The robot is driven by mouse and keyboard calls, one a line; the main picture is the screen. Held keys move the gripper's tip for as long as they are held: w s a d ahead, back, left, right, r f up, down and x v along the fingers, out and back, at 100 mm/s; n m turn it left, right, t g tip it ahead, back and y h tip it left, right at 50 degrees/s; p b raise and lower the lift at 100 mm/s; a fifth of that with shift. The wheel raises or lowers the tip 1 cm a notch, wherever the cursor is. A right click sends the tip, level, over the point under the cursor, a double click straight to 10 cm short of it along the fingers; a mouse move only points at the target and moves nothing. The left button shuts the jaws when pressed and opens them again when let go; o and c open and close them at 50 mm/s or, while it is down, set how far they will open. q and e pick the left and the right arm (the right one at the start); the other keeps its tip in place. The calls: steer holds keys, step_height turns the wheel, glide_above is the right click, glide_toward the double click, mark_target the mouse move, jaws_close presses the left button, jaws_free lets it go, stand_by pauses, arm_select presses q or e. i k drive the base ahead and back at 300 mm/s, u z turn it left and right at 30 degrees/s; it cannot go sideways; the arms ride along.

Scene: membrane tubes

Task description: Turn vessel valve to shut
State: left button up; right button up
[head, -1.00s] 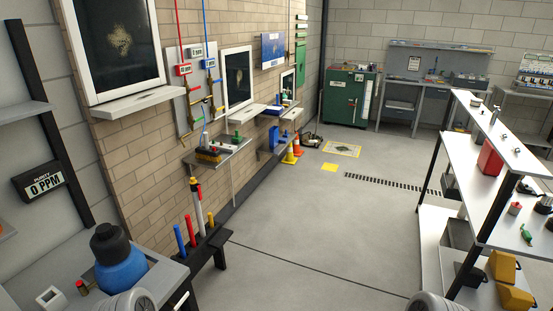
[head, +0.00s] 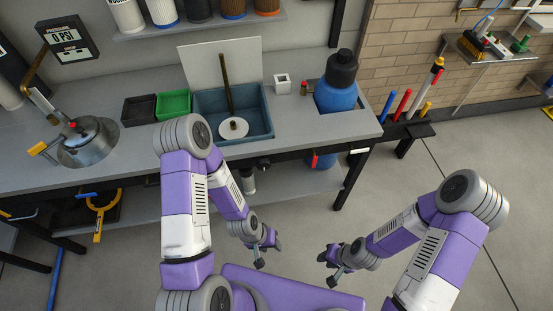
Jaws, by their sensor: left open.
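A silver domed vessel (head: 90,143) stands on the left part of the grey workbench in the head view. A yellow lever handle (head: 44,147) sticks out to its left, and a small red part (head: 72,125) sits on top. A grey and brown pipe joins it near a "0 PSI" display (head: 68,40). I cannot tell whether the valve is open or shut. My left gripper (head: 267,254) is open and empty, low in front of the bench, well right of the vessel. My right gripper (head: 328,269) looks open and empty, further right.
A blue sink tray (head: 263,126), a green tray (head: 173,105) and a black tray (head: 138,110) are on the workbench (head: 300,120). A blue jug (head: 336,97) stands at its right end. A yellow ring (head: 103,202) is below the bench.

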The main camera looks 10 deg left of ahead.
mark_target(316, 157)
steer(key=u, duration=0.05)
steer(key=k, duration=0.5)
steer(key=z, duration=1.55)
steer(key=i, duration=1.05)
steer(key=u, duration=1.8)
